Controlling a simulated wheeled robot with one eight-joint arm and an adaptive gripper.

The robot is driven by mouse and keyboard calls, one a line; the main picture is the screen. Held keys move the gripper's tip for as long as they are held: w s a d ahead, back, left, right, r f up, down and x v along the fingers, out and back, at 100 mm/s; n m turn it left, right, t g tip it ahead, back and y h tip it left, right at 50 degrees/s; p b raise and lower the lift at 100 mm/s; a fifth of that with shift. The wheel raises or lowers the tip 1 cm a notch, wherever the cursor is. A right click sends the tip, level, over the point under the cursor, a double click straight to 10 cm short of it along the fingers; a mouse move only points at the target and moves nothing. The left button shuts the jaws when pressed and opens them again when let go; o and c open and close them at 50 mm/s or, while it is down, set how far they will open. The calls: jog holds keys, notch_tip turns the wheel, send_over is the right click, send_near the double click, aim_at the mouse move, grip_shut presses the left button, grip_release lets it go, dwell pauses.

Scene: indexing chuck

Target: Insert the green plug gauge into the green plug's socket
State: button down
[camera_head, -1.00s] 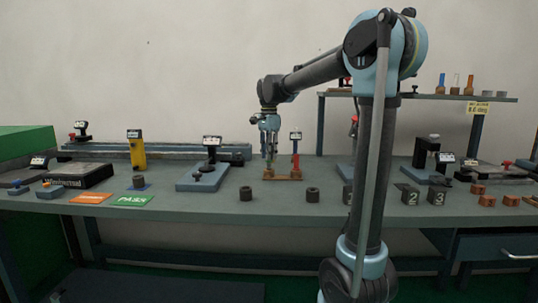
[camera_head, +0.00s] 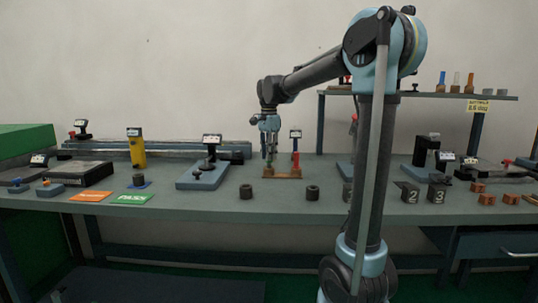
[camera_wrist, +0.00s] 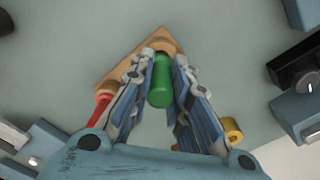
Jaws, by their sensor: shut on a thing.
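The green plug gauge (camera_wrist: 161,82) is between the two fingers of my gripper (camera_wrist: 170,85) in the wrist view, and the fingers are shut on it. Its far end is at a corner of the wooden stand (camera_wrist: 128,55); I cannot tell whether it is in the socket there or just above it. In the head view my gripper (camera_head: 269,150) points down over the left part of the wooden stand (camera_head: 284,175). A red plug (camera_head: 295,161) stands upright at the stand's right; it also shows in the wrist view (camera_wrist: 103,103).
A yellow cylindrical part (camera_wrist: 232,128) shows right of my gripper in the wrist view. A dark ring (camera_head: 246,192) and another dark ring (camera_head: 312,193) stand in front of the stand. A blue-grey gauge base (camera_head: 203,176) is to the left. The bench between them is clear.

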jog(key=shift+f, duration=1.15)
dwell(1.9)
jog(key=c, duration=1.4)
grip_release()
jog(key=shift+c, duration=0.2)
